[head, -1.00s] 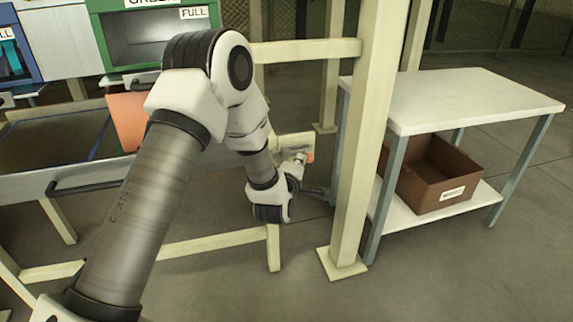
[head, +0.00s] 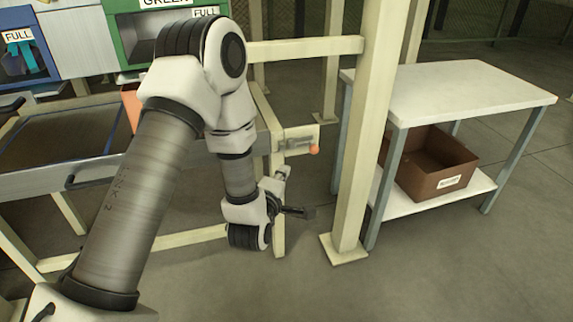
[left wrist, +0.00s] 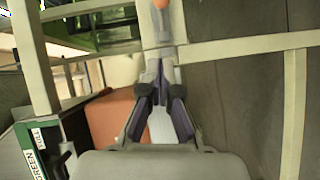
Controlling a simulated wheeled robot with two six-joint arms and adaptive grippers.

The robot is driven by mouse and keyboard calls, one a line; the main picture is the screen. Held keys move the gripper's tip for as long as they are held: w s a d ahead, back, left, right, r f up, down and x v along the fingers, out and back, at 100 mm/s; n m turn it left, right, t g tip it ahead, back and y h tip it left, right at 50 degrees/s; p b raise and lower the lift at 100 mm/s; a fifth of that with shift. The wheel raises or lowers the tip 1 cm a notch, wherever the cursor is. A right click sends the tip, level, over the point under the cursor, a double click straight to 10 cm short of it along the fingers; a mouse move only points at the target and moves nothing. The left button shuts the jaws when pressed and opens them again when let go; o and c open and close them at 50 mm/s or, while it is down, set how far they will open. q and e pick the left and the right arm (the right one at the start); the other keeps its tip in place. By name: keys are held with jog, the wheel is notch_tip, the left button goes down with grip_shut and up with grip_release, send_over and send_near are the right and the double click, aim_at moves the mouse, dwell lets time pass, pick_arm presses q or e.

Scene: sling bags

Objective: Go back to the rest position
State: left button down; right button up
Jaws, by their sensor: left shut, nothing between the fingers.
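My left gripper (head: 302,212) hangs at the end of my bent left arm, left of the pale upright post and above the floor. It is shut and empty. Its fingers also show closed together in the left wrist view (left wrist: 160,68). My right gripper is not in either view.
A pale post (head: 357,140) stands right of my gripper. Beyond it is a table (head: 445,90) with a brown box (head: 432,178) on its lower shelf. A rail with an orange knob (head: 315,149) lies behind the gripper. Green (head: 125,35) and blue (head: 40,60) bins stand at the back left.

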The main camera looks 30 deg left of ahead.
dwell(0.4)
pick_arm(q)
jog(key=s+d+f+m+g+h, duration=0.1)
jog(key=s+d+f+m+g, duration=0.15)
jog(key=s+f, duration=0.4)
jog(key=s+d+f+m+g+h, duration=0.1)
jog(key=s+d+f+m+g, duration=0.15)
jog(key=f, duration=0.65)
jog(key=s+d+f+m+g+h, duration=0.1)
jog(key=s+f+m+g, duration=0.15)
jog(key=s+f, duration=0.45)
jog(key=s+d+f+m+g+h, duration=0.1)
jog(key=s+d+f+m+g, duration=0.2)
jog(key=s+m, duration=0.4)
jog(key=s+f+m+g+h, duration=0.1)
jog(key=s+f+m+g, duration=0.4)
jog(key=s, duration=0.3)
notch_tip(320, 180, up, 37)
jog(key=p, duration=3.5)
jog(key=shift+w+d+f, duration=0.15)
jog(key=shift+w+d, duration=0.05)
